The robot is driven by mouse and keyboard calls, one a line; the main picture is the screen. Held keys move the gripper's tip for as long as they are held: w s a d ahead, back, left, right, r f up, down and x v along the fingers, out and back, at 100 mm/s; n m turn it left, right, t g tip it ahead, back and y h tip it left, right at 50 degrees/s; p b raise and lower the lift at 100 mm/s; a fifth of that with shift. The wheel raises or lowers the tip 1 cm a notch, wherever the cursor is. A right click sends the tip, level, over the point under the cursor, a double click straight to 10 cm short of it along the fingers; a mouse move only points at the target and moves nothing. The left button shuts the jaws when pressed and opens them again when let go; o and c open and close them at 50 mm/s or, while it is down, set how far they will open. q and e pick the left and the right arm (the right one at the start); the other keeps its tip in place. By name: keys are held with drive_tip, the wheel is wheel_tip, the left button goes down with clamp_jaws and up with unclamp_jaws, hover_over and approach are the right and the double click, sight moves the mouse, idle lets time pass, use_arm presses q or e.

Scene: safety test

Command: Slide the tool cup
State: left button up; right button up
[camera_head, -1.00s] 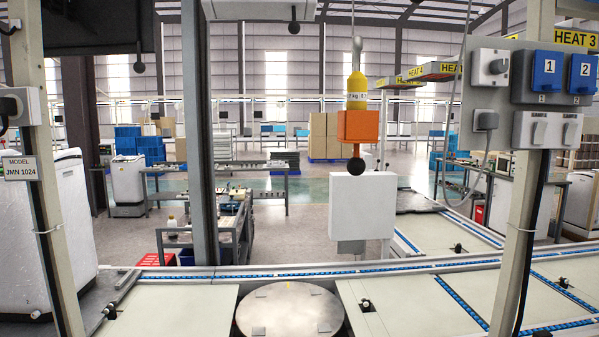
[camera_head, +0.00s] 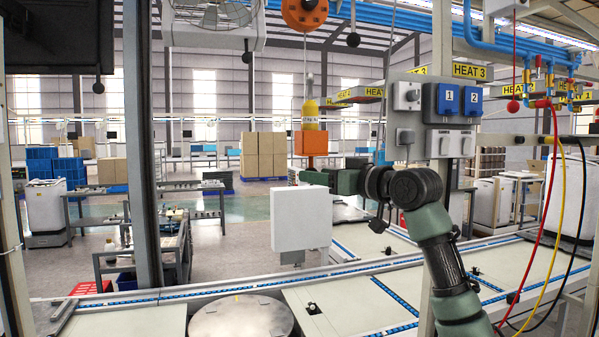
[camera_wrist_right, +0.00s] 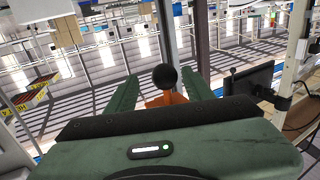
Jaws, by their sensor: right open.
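An orange block-shaped holder (camera_head: 311,143), the likeliest tool cup, hangs in the middle of the head view under a yellow cylinder (camera_head: 310,112). In the right wrist view the orange part (camera_wrist_right: 163,100) and a black ball (camera_wrist_right: 164,76) show between my two green fingers. My right gripper (camera_head: 308,179) is open just below the orange holder, around the ball's place; the ball is hidden in the head view. I cannot tell whether the fingers touch it. My left gripper is out of view.
A grey post with blue switches (camera_head: 459,99) rises beside my right arm. A round metal plate (camera_head: 242,318) lies in the conveyor line in front. Red, yellow and black hoses (camera_head: 552,200) hang at the right.

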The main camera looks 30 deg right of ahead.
drive_tip(key=w, duration=0.1)
drive_tip(key=w+a+p, duration=0.1)
drive_tip(key=w, duration=0.2)
drive_tip(key=shift+a+r, duration=0.25)
drive_tip(key=shift+r, duration=0.1)
drive_tip(key=shift+w+f+p, duration=0.25)
drive_tip(key=shift+w+p, duration=0.15)
drive_tip(key=shift+w, duration=0.3)
clamp_jaws()
idle(0.5)
